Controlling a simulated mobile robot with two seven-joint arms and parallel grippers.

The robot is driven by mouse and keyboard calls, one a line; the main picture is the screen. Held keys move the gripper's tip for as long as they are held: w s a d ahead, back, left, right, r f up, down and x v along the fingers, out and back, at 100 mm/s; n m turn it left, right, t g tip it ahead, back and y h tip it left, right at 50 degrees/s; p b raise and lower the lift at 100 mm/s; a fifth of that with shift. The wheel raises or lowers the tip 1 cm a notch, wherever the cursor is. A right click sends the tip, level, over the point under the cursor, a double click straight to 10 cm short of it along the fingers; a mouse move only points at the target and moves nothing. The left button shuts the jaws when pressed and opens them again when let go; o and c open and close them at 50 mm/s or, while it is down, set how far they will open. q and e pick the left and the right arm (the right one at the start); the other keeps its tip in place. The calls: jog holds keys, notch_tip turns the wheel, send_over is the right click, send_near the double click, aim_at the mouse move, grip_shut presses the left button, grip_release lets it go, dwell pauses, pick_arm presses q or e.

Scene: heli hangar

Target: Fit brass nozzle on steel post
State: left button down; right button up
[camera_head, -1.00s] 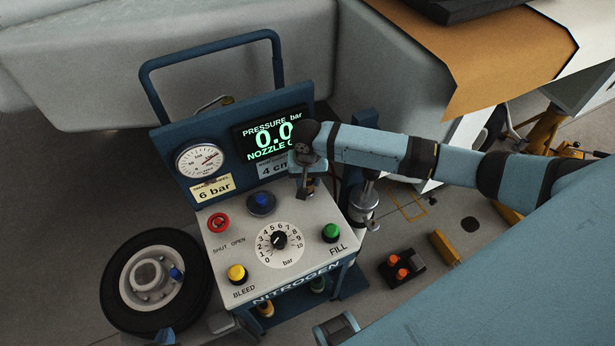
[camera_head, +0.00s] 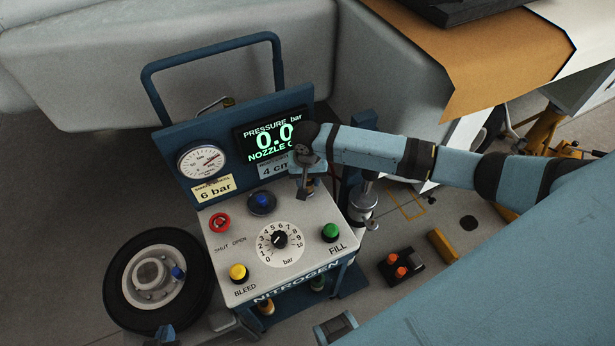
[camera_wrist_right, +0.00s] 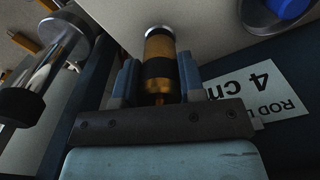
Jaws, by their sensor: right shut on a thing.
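My right gripper (camera_head: 307,180) points down over the back right of the cart's panel, in front of the display. In the right wrist view, its two blue-grey fingers (camera_wrist_right: 160,85) are shut on the brass nozzle (camera_wrist_right: 159,50), which has a dark band and a silvery end. The nozzle is mostly hidden in the head view. A steel post (camera_head: 368,190), with a polished rod and thicker collar, stands right of the cart; it also shows at the left of the wrist view (camera_wrist_right: 52,62). The nozzle is apart from it.
The nitrogen cart's panel (camera_head: 295,258) carries a dial, coloured buttons and a red ring. Its display (camera_head: 270,137) is partly covered by my arm. A box with orange buttons (camera_head: 401,271) lies right.

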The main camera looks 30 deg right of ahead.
pick_arm(q)
jog(key=shift+f, duration=0.1)
pick_arm(e)
jog(key=shift+f, duration=0.55)
jog(key=o, duration=0.7)
jog(key=shift+r+p, duration=0.65)
jog(key=shift+p, duration=0.05)
notch_tip(320, 180, up, 5)
jog(key=p, duration=0.5)
jog(key=shift+f, duration=0.2)
notch_tip(320, 180, up, 2)
jog(key=p, duration=0.3)
jog(key=shift+r, duration=0.25)
notch_tip(320, 180, up, 3)
jog(key=p, duration=0.3)
jog(key=shift+f+p, duration=0.15)
jog(key=shift+p, duration=0.15)
pick_arm(q)
notch_tip(320, 180, up, 12)
jog(key=a, duration=0.1)
jog(key=shift+s+f, duration=0.15)
jog(key=shift+s, duration=0.2)
